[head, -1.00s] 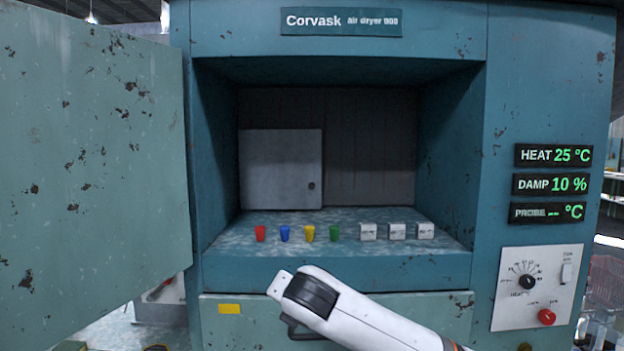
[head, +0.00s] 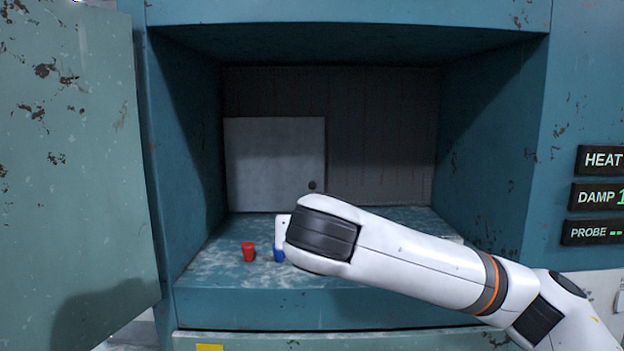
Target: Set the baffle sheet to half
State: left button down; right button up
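The baffle sheet (head: 270,160) is a flat light-grey panel standing against the back wall inside the dryer chamber. It covers roughly the left half of that wall, and a small dark round knob (head: 312,186) sits near its lower right corner. My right arm reaches in from the right across the chamber front. The white end part of my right gripper (head: 282,232) shows below and left of the knob, in front of the sheet in the picture. Its fingers are hidden behind the wrist, so its opening does not show. My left gripper is not in view.
A red cup (head: 249,251) and a partly hidden blue cup (head: 278,253) stand on the chamber floor close to my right gripper. My arm hides the floor further right. The dryer door (head: 75,160) stands open at the left. Side walls bound the chamber.

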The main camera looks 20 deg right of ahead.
aim_at(272, 162)
jog(key=i+l, duration=0.2)
jog(key=i, duration=0.2)
jog(key=i+l, duration=0.15)
jog(key=i, duration=0.25)
jog(key=i+l, duration=0.2)
jog(key=i, duration=0.25)
